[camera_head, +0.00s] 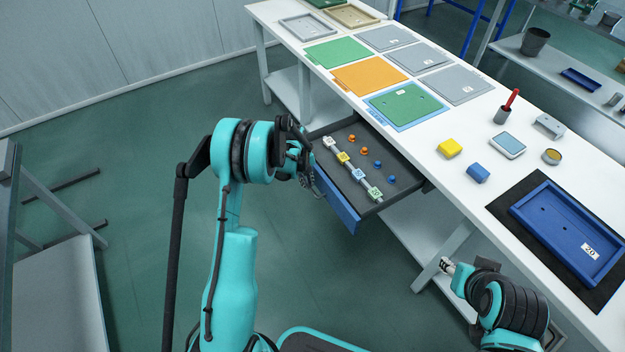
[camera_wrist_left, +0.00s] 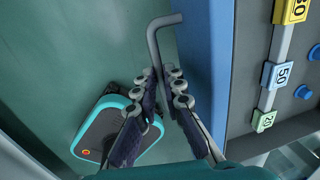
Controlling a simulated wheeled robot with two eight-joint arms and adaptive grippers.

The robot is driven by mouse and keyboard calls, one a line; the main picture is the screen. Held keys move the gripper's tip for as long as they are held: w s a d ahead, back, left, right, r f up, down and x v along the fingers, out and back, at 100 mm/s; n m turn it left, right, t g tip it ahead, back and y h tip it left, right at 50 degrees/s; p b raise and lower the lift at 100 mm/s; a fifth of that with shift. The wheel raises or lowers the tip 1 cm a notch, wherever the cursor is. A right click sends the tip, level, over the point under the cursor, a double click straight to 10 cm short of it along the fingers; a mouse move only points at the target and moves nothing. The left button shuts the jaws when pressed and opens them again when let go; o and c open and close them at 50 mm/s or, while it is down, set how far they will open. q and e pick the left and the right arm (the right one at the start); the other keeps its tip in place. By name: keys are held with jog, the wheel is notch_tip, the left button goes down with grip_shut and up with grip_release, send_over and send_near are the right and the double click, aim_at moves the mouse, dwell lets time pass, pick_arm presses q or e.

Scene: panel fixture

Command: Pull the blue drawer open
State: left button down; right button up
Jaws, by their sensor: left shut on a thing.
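The blue drawer (camera_head: 340,207) stands pulled out from under the white table, with its dark interior showing. Its blue front also shows in the left wrist view (camera_wrist_left: 208,70). A grey bar handle (camera_wrist_left: 153,45) is on that front. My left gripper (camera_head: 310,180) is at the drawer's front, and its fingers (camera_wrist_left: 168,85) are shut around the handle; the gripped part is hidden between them. My right gripper (camera_head: 446,265) is low near the table's front edge, away from the drawer; its opening is too small to judge.
Inside the drawer lie a grey rail (camera_head: 352,168) with several labelled blocks, and orange and blue knobs. On the table (camera_head: 412,150) are coloured panels, a yellow block (camera_head: 450,148), a blue block (camera_head: 478,173) and a blue tray (camera_head: 540,225). The floor before the drawer (camera_head: 290,270) is clear.

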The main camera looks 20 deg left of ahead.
pick_arm(q)
jog(key=shift+a, duration=0.1)
jog(key=c, duration=1.6)
grip_release()
notch_tip(320, 180, up, 12)
jog(key=s+a, duration=0.1)
jog(key=shift+s+a, duration=0.15)
jog(key=shift+s, duration=0.25)
jog(key=shift+f, duration=0.1)
